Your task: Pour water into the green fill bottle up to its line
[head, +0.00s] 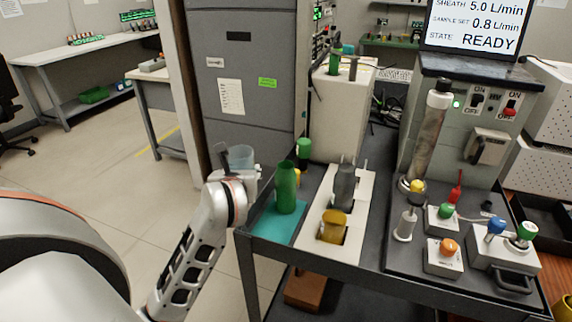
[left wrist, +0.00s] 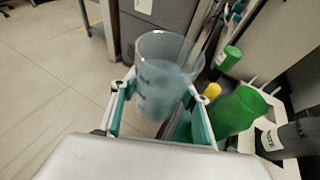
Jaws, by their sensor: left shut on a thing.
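The green fill bottle (head: 286,190) stands upright on a teal mat (head: 265,225) at the cart's left end. It also shows in the left wrist view (left wrist: 238,111), to the right of my left gripper. My left gripper (head: 234,172) is shut on a clear beaker (head: 241,156), which looks about upright, left of the bottle and apart from it. In the left wrist view the beaker (left wrist: 162,72) sits between the two fingers (left wrist: 158,112), with bluish water in it. The bottle's fill line and water level cannot be made out. My right gripper is not in view.
A white rack (head: 314,235) with a grey bottle (head: 344,187) and an amber cup (head: 333,226) stands right of the mat. A smaller green-capped item (head: 304,150) is behind the bottle. The machine (head: 460,130) with knobs is further right. Open floor lies left of the cart.

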